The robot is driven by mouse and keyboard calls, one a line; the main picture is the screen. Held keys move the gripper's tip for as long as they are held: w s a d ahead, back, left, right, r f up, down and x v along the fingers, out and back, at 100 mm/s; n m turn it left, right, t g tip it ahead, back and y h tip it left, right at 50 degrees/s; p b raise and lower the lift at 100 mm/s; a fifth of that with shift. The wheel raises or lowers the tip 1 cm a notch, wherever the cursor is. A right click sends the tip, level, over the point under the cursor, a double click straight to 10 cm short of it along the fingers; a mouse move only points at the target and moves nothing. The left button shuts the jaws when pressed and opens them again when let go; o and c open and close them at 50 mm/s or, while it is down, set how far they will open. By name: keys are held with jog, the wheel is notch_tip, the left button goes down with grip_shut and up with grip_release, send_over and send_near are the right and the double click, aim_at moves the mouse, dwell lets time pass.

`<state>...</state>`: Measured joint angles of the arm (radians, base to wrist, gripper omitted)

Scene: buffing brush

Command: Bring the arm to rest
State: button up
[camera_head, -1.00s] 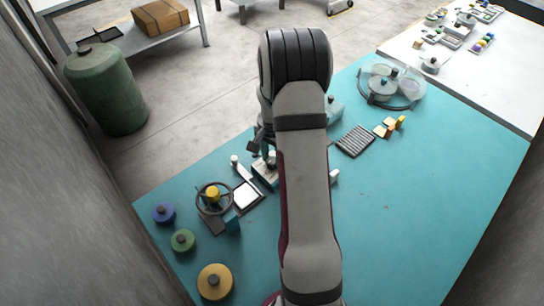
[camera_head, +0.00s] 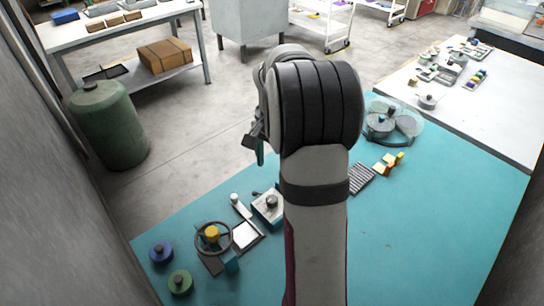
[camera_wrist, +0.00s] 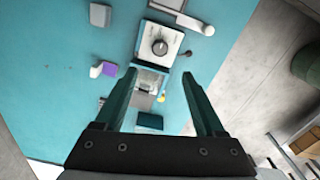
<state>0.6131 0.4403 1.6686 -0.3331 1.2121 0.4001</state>
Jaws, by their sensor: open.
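My gripper (camera_head: 257,150) hangs at the left side of my raised arm in the head view, above the far edge of the teal bench (camera_head: 420,225). In the wrist view my gripper (camera_wrist: 159,75) has its two teal fingers spread wide with nothing held between them. Beyond the fingertips, a pale box with a round knob (camera_wrist: 159,48) stands on the bench, clear of the fingers. The same knobbed box (camera_head: 268,207) shows in the head view just left of my arm. My arm hides part of the bench middle.
On the bench's left are a handwheel with a yellow hub (camera_head: 212,234), a blue disc (camera_head: 161,251) and a green disc (camera_head: 180,282). A ribbed dark block (camera_head: 361,178) and a round clear-lidded tray (camera_head: 408,124) stand right of my arm. The bench's right front is mostly clear.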

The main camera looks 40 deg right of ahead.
notch_tip(320, 180, up, 2)
jog(key=shift+r, duration=0.2)
jog(key=s+a+r+n+y, duration=0.1)
jog(key=s+a+r+n, duration=0.2)
jog(key=a, duration=0.6)
jog(key=s+a+r+n, duration=0.2)
jog(key=s+a, duration=0.3)
jog(key=a, duration=0.4)
jog(key=s+a+f+n, duration=0.3)
jog(key=s+a+n, duration=0.2)
jog(key=s+a, duration=0.4)
jog(key=s, duration=0.3)
jog(key=shift+s+y, duration=0.4)
